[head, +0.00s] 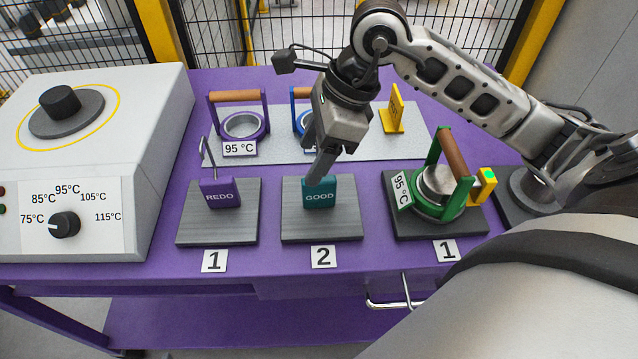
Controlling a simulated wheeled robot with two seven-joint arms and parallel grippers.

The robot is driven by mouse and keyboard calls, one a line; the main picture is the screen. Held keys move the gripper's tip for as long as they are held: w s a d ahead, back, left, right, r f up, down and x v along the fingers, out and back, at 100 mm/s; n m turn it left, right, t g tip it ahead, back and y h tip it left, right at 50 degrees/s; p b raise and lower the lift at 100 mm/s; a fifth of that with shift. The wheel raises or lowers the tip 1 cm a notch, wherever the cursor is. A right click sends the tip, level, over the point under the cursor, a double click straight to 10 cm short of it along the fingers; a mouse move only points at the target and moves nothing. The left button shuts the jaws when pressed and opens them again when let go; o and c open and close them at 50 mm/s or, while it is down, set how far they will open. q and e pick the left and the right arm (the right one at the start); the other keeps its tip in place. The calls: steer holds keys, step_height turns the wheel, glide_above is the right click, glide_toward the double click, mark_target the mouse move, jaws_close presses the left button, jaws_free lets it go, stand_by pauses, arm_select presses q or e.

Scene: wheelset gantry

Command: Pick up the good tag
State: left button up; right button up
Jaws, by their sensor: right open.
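The good tag (318,199) is a teal block with the word GOOD, standing on a grey pad (322,229) above the label 2. My right gripper (318,180) points down right over the tag, with its fingers at the tag's top edge. The gripper hides whatever rises from the top of the tag. From this angle I cannot tell whether the fingers touch it or stand around its upper part. My left gripper is not in view.
A purple REDO tag (219,193) with a hook stands on the left pad. A green-framed ring tool (440,190) stands on the right pad. Behind are a purple ring tool (240,125), a partly hidden blue one (299,115) and a yellow sign (394,110). A control box (95,150) fills the left.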

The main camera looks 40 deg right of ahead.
jaws_close()
steer(key=shift+r, duration=0.2)
